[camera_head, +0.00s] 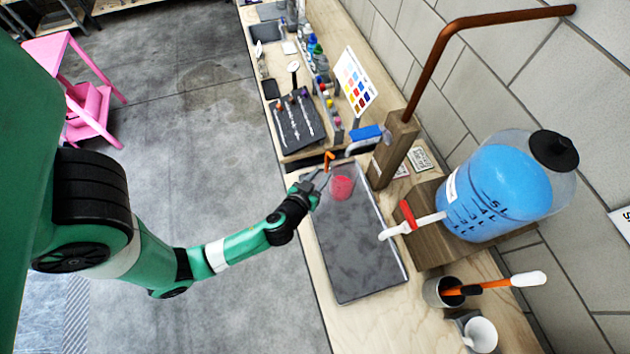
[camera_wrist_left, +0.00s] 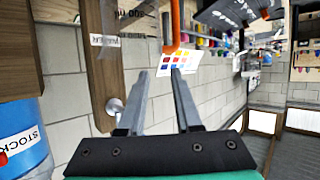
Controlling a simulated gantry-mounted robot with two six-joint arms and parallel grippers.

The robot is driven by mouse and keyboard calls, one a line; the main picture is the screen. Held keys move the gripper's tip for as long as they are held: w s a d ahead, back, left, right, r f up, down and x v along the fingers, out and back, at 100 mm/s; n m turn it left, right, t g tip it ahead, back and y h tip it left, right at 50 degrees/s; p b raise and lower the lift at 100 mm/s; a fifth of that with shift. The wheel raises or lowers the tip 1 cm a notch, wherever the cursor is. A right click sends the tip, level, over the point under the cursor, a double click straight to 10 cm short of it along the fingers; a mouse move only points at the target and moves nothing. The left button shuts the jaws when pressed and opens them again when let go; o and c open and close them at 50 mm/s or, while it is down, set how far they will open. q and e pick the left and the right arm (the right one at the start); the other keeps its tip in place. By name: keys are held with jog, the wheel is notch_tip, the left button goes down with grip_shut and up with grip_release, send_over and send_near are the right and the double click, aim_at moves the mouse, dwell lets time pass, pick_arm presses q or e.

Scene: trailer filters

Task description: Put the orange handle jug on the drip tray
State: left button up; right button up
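The orange handle jug (camera_head: 341,187) is clear with pink-red liquid and shows at the far end of the dark grey drip tray (camera_head: 355,262). It appears to stand there, but I cannot see its base contact clearly. Its orange handle (camera_head: 328,159) is on the side near my left gripper (camera_head: 322,177). In the left wrist view the clear jug (camera_wrist_left: 125,22) is at the top, with the orange handle (camera_wrist_left: 173,30) just beyond the fingertips. My left gripper (camera_wrist_left: 159,74) is open, with a gap between its fingers. My right gripper is not in view.
A blue-filled reservoir (camera_head: 500,190) with a red-handled tap (camera_head: 408,216) overhangs the tray's right side. A wooden post (camera_head: 395,150) carries a copper pipe. A grey cup with an orange-handled brush (camera_head: 470,289) and a white cup (camera_head: 480,334) stand at the near right. The tray's near part is clear.

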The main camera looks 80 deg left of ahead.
pick_arm(q)
jog(key=v, duration=0.4)
jog(key=shift+d, duration=0.1)
jog(key=w+d+r+m+t+h, duration=0.1)
jog(key=w+d+r+t, duration=0.2)
jog(key=w+r, duration=0.65)
jog(key=w+d+r+m+t+h, duration=0.1)
jog(key=w+d+r+t, duration=0.25)
jog(key=r, duration=1.05)
jog(key=w+d+r+m+t+h, duration=0.1)
jog(key=w+d+r+t, duration=0.15)
jog(key=w+r, duration=0.65)
jog(key=s+d+r+m+t+h, duration=0.2)
jog(key=s+d+r+t+h, duration=0.15)
jog(key=r, duration=0.65)
jog(key=s+d+r+m+t+h, duration=0.2)
jog(key=s+r+m+t, duration=0.15)
jog(key=r, duration=0.75)
jog(key=s+d+r+m+t+h, duration=0.2)
jog(key=s+d+r+h, duration=0.15)
jog(key=r, duration=0.65)
notch_tip(320, 180, up, 15)
jog(key=p, duration=1.5)
jog(key=shift+s+a+r, duration=0.15)
jog(key=shift+s+r, duration=0.05)
jog(key=shift+s, duration=0.05)
